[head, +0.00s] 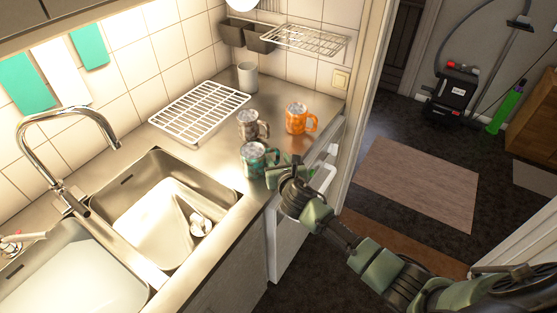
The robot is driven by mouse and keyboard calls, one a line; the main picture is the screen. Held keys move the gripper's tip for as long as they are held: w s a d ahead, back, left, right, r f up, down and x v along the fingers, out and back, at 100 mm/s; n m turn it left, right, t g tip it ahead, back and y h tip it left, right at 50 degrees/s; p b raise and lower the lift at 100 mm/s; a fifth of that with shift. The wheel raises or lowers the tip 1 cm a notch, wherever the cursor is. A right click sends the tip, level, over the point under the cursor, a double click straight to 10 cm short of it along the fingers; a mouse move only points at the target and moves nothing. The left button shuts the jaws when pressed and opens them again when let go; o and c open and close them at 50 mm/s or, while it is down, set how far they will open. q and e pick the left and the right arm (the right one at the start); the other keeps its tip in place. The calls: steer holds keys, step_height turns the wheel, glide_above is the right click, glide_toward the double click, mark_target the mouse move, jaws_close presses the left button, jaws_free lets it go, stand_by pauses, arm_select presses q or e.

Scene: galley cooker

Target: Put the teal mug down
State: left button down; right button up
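The teal mug (255,157), dark-patterned, stands upright at the front edge of the steel worktop, right of the sink. I cannot tell whether its base touches the worktop. My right gripper (279,173) is at the mug's right side, where it overlaps the handle area. The fingers are small and partly hidden against the mug, so I cannot tell whether they are closed on the handle. My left gripper is out of view.
A grey-brown mug (248,125) stands just behind the teal mug, and an orange mug (296,118) behind to the right. A white cup (247,76) and a white drying rack (200,111) are further back. The sink (160,215) opens to the left.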

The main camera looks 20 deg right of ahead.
steer(key=shift+r, duration=0.25)
steer(key=shift+s, duration=0.4)
steer(key=v, duration=1.1)
steer(key=shift+r, duration=0.1)
